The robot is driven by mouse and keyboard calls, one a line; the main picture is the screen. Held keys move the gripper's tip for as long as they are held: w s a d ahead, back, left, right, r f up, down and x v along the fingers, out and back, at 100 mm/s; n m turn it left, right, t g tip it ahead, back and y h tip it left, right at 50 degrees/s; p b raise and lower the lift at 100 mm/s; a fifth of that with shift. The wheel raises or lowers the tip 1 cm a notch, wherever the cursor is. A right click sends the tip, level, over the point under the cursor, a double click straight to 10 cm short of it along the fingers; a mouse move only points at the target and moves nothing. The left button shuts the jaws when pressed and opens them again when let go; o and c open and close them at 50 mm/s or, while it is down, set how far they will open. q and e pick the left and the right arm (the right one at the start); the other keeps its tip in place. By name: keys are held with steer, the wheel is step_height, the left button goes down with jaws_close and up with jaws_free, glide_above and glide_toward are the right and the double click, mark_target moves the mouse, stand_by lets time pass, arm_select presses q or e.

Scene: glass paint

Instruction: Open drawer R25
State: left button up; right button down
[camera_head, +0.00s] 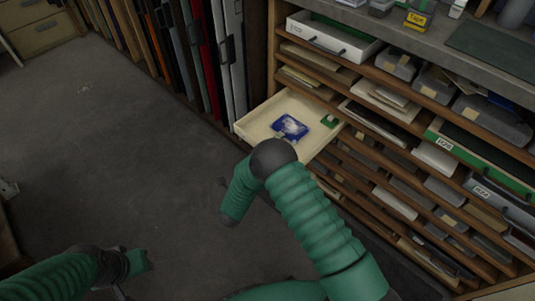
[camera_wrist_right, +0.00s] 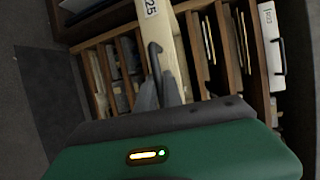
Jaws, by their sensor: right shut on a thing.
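The cream drawer R25 (camera_head: 255,128) is pulled out of the wooden rack in the head view. A blue packet (camera_head: 290,128) and a small green item (camera_head: 329,121) lie inside it. In the right wrist view its front (camera_wrist_right: 177,50) carries a label ending in 25 (camera_wrist_right: 150,8) and a dark handle (camera_wrist_right: 154,50). My right gripper (camera_wrist_right: 160,82) is shut on the handle; in the head view my arm hides its fingers. My left gripper (camera_head: 137,262) is low at the left, over the floor and away from the rack; its fingers cannot be made out.
A white drawer (camera_head: 330,38) sticks out above R25, to its right. Upright panels (camera_head: 190,50) stand along the back left. The grey floor (camera_head: 110,150) at the left is mostly clear.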

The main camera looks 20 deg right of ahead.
steer(key=shift+s+a+f, duration=0.1)
steer(key=shift+s+f, duration=0.05)
steer(key=shift+f, duration=0.1)
steer(key=c, duration=1.8)
jaws_free()
steer(key=shift+c, duration=0.2)
steer(key=o, duration=0.3)
steer(key=shift+r, duration=0.1)
steer(key=shift+o, duration=0.2)
steer(key=p+v, duration=0.4)
steer(key=v, duration=1.2)
steer(key=shift+s+a+r, duration=0.2)
steer(key=shift+a, duration=0.05)
